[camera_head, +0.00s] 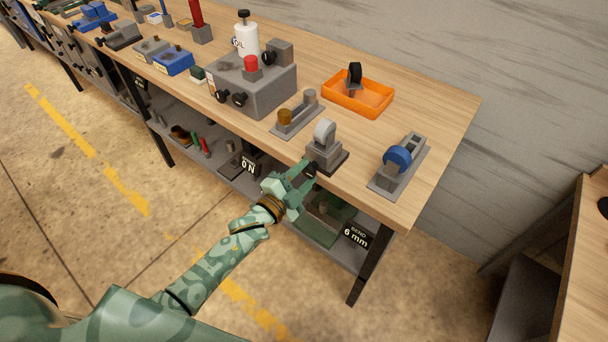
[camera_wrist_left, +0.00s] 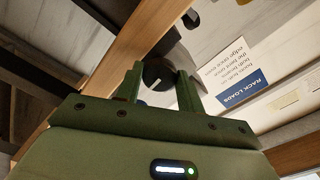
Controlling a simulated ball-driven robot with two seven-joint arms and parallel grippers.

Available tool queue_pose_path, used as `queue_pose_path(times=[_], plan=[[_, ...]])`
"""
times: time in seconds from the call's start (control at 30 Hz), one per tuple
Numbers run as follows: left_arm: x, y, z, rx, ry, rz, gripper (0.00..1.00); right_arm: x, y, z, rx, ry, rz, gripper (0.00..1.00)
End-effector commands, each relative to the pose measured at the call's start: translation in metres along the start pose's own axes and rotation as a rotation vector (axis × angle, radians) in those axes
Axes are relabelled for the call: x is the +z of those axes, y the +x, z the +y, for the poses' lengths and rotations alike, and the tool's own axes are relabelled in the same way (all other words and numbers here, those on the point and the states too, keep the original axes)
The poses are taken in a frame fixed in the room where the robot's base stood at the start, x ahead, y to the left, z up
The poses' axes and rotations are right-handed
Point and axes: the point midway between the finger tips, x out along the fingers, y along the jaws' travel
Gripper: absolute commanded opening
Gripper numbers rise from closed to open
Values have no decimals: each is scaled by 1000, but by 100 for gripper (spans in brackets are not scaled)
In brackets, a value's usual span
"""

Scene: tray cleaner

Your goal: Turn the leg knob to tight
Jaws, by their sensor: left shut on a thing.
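The leg knob (camera_head: 311,171) is a small black round knob at the bench's front edge, just below a grey fixture (camera_head: 325,150). In the left wrist view the dark knob (camera_wrist_left: 160,72) shows a short pale mark on its face and sits between the two green fingers. My left gripper (camera_head: 304,176) is shut on the knob, reaching it from the front. The fingers hide part of the knob in the head view. My right gripper is not in view.
The wooden bench (camera_head: 450,110) carries a blue-wheeled fixture (camera_head: 398,158), an orange tray (camera_head: 358,97) and a grey box with knobs (camera_head: 262,92). Below are a lower shelf, a "6 mm" display (camera_head: 356,237) and a "0 N" display (camera_head: 248,165). The floor in front is open.

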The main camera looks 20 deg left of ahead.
Motion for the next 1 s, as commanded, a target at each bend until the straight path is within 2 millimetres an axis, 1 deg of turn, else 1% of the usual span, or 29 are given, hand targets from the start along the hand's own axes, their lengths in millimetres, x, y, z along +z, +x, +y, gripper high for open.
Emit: queue_pose_path(times=[0.03,0.2,0.5,0.7,1.0], plan=[[1,-1,3,3,41,-2,15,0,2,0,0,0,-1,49],[1,-1,3,3,197,-2,15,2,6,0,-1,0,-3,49],[1,-1,3,4,418,-1,15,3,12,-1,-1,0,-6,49],[1,-1,2,4,506,-1,15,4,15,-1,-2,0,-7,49],[1,-1,2,4,559,-1,15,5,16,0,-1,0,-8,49]])
